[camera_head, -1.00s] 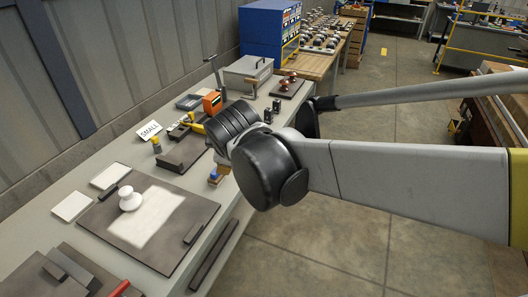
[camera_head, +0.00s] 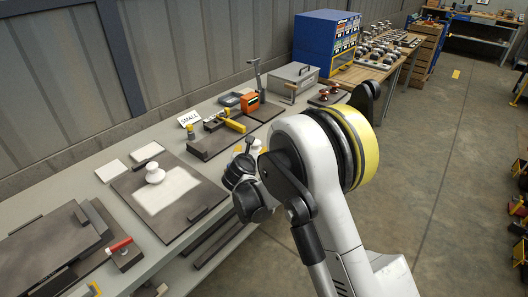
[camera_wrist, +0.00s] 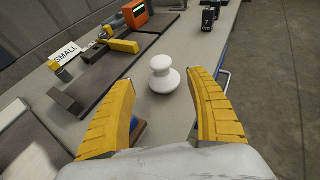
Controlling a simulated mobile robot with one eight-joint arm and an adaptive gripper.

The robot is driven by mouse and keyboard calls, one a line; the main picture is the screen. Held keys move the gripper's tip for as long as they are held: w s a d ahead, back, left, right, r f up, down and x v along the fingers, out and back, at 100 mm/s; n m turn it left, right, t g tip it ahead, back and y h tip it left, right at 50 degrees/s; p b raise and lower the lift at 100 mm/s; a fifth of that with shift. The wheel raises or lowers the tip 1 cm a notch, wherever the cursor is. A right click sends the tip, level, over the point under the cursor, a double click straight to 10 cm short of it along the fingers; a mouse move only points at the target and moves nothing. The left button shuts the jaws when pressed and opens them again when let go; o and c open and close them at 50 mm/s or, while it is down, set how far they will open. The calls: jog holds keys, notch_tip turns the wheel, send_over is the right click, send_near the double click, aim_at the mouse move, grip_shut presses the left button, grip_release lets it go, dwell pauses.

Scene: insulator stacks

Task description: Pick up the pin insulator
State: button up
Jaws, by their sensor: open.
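A white pin insulator (camera_wrist: 164,77), with a small round top and a wider round base, stands upright on the grey bench in the wrist view. It is just ahead of my gripper (camera_wrist: 159,82), between the lines of its two yellow fingers. The fingers are open, empty and apart from it. In the head view my gripper's end is small and dark beside the bench, its fingertips hard to make out. This insulator appears hidden by my arm there. Another white insulator (camera_head: 154,173) stands on a pale patch of a dark board (camera_head: 190,221).
A dark tray (camera_wrist: 92,84) with a yellow-handled tool (camera_wrist: 119,46) lies left of the near insulator, by a SMALL sign (camera_wrist: 66,53). An orange device (camera_wrist: 138,12) and black items (camera_wrist: 209,18) stand farther back. Bare bench surrounds the insulator; floor lies to the right.

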aim_at(255, 147)
jog(key=b+x, duration=0.1)
jog(key=x, duration=0.3)
jog(key=shift+w+f, duration=0.15)
jog(key=shift+f, duration=0.05)
jog(key=b+x, duration=0.1)
jog(key=x, duration=0.1)
jog(key=f+b+x, duration=0.1)
jog(key=x, duration=0.2)
jog(key=shift+s+d, duration=0.15)
jog(key=shift+s, duration=0.05)
jog(key=shift+w, duration=0.25)
jog(key=shift+s+r, duration=0.1)
jog(key=shift+r, duration=0.1)
grip_shut()
